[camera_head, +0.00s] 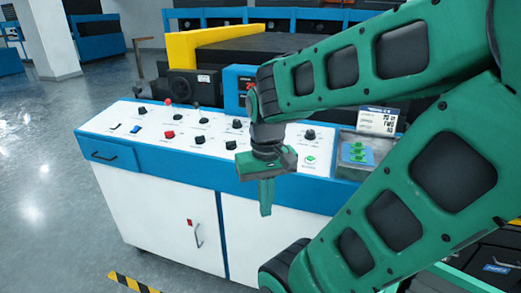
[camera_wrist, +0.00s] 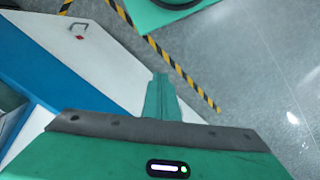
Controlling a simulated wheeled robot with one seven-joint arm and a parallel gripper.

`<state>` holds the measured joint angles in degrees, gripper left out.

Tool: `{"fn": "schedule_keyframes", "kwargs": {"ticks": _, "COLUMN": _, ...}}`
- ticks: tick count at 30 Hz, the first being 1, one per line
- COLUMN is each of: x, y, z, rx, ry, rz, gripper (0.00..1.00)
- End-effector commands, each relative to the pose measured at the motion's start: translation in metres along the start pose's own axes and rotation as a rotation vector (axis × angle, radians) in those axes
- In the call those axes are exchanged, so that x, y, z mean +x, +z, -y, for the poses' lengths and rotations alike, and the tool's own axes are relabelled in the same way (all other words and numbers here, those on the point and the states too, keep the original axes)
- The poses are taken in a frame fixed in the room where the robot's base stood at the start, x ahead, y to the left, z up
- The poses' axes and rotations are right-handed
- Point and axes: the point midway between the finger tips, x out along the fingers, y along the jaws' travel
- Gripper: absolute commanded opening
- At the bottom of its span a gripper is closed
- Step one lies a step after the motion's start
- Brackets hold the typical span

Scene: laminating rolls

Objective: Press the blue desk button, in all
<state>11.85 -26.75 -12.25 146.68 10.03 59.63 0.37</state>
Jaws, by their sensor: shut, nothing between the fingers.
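The wrist view also shows the shut fingers (camera_wrist: 160,76) over the floor beside the desk's white cabinet. The blue button does not show in the wrist view.
Several black knobs and a green button (camera_head: 310,159) lie on the desk top. A tray with green pieces (camera_head: 357,153) is at its right end. My arm hides part of the right side. Yellow-black tape (camera_head: 130,283) marks the floor.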

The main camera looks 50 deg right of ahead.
Motion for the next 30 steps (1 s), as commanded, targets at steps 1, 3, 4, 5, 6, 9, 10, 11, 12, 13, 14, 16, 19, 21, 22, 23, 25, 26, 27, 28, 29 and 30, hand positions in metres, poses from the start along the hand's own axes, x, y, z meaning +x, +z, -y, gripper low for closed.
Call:
{"fn": "schedule_keyframes", "kwargs": {"ticks": 1, "x": 0.0, "y": 0.0, "z": 0.0, "rx": 0.0, "ry": 0.0, "rz": 0.0, "gripper": 0.0}}
{"fn": "schedule_keyframes", "kwargs": {"ticks": 3, "x": 0.0, "y": 0.0, "z": 0.0, "rx": 0.0, "ry": 0.0, "rz": 0.0, "gripper": 0.0}}
{"fn": "schedule_keyframes", "kwargs": {"ticks": 4, "x": 0.0, "y": -0.001, "z": 0.0, "rx": 0.0, "ry": -0.001, "rz": 0.0, "gripper": 0.0}}
{"fn": "schedule_keyframes", "kwargs": {"ticks": 5, "x": -0.004, "y": 0.006, "z": -0.004, "rx": -0.002, "ry": -0.008, "rz": -0.009, "gripper": 0.0}}
{"fn": "schedule_keyframes", "kwargs": {"ticks": 6, "x": -0.006, "y": 0.006, "z": -0.005, "rx": -0.004, "ry": -0.016, "rz": -0.017, "gripper": 0.0}}
{"fn": "schedule_keyframes", "kwargs": {"ticks": 9, "x": -0.011, "y": -0.015, "z": -0.004, "rx": -0.022, "ry": -0.05, "rz": -0.038, "gripper": 0.0}}
{"fn": "schedule_keyframes", "kwargs": {"ticks": 10, "x": -0.013, "y": -0.025, "z": -0.003, "rx": -0.029, "ry": -0.066, "rz": -0.048, "gripper": 0.0}}
{"fn": "schedule_keyframes", "kwargs": {"ticks": 11, "x": -0.016, "y": -0.035, "z": -0.001, "rx": -0.039, "ry": -0.085, "rz": -0.06, "gripper": 0.0}}
{"fn": "schedule_keyframes", "kwargs": {"ticks": 12, "x": -0.02, "y": -0.052, "z": 0.001, "rx": -0.056, "ry": -0.113, "rz": -0.083, "gripper": 0.0}}
{"fn": "schedule_keyframes", "kwargs": {"ticks": 13, "x": -0.023, "y": -0.065, "z": 0.003, "rx": -0.07, "ry": -0.138, "rz": -0.102, "gripper": 0.0}}
{"fn": "schedule_keyframes", "kwargs": {"ticks": 14, "x": -0.027, "y": -0.08, "z": 0.003, "rx": -0.083, "ry": -0.163, "rz": -0.124, "gripper": 0.0}}
{"fn": "schedule_keyframes", "kwargs": {"ticks": 16, "x": -0.038, "y": -0.114, "z": 0.001, "rx": -0.116, "ry": -0.222, "rz": -0.182, "gripper": 0.0}}
{"fn": "schedule_keyframes", "kwargs": {"ticks": 19, "x": -0.053, "y": -0.16, "z": -0.009, "rx": -0.162, "ry": -0.302, "rz": -0.275, "gripper": 0.0}}
{"fn": "schedule_keyframes", "kwargs": {"ticks": 21, "x": -0.065, "y": -0.189, "z": -0.021, "rx": -0.194, "ry": -0.353, "rz": -0.345, "gripper": 0.0}}
{"fn": "schedule_keyframes", "kwargs": {"ticks": 22, "x": -0.07, "y": -0.2, "z": -0.026, "rx": -0.207, "ry": -0.373, "rz": -0.374, "gripper": 0.0}}
{"fn": "schedule_keyframes", "kwargs": {"ticks": 23, "x": -0.075, "y": -0.21, "z": -0.033, "rx": -0.218, "ry": -0.391, "rz": -0.403, "gripper": 0.0}}
{"fn": "schedule_keyframes", "kwargs": {"ticks": 25, "x": -0.085, "y": -0.228, "z": -0.047, "rx": -0.245, "ry": -0.429, "rz": -0.465, "gripper": 0.0}}
{"fn": "schedule_keyframes", "kwargs": {"ticks": 26, "x": -0.09, "y": -0.235, "z": -0.053, "rx": -0.255, "ry": -0.443, "rz": -0.49, "gripper": 0.0}}
{"fn": "schedule_keyframes", "kwargs": {"ticks": 27, "x": -0.095, "y": -0.241, "z": -0.06, "rx": -0.267, "ry": -0.46, "rz": -0.519, "gripper": 0.0}}
{"fn": "schedule_keyframes", "kwargs": {"ticks": 28, "x": -0.098, "y": -0.246, "z": -0.065, "rx": -0.275, "ry": -0.47, "rz": -0.539, "gripper": 0.0}}
{"fn": "schedule_keyframes", "kwargs": {"ticks": 29, "x": -0.101, "y": -0.249, "z": -0.07, "rx": -0.282, "ry": -0.48, "rz": -0.558, "gripper": 0.0}}
{"fn": "schedule_keyframes", "kwargs": {"ticks": 30, "x": -0.105, "y": -0.253, "z": -0.075, "rx": -0.293, "ry": -0.491, "rz": -0.578, "gripper": 0.0}}
